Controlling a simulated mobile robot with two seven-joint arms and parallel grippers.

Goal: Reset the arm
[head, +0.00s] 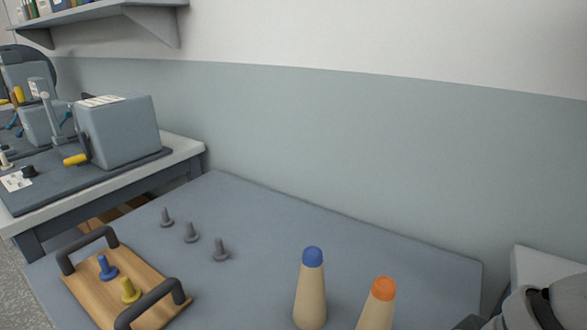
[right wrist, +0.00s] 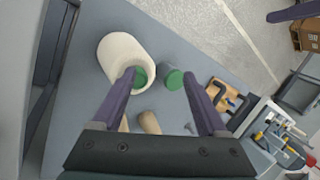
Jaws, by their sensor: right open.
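In the head view, a wooden tray (head: 88,290) with two dark handles lies at the table's left front, with a blue peg (head: 107,268) and a yellow peg (head: 130,290) on it. A blue-topped tan cone (head: 311,290) and an orange-topped tan cone (head: 378,304) stand at the front. My right gripper (right wrist: 160,76) is open in the right wrist view, with nothing visibly gripped. Beyond its fingers are a cream, rounded object with a green end (right wrist: 118,55) and a green-topped object (right wrist: 172,77); the left finger partly overlaps the cream one. My left gripper is out of view.
A side bench (head: 180,148) with a grey crank machine (head: 118,132) adjoins at the left. A wall shelf (head: 95,12) hangs above. The table's back middle is clear.

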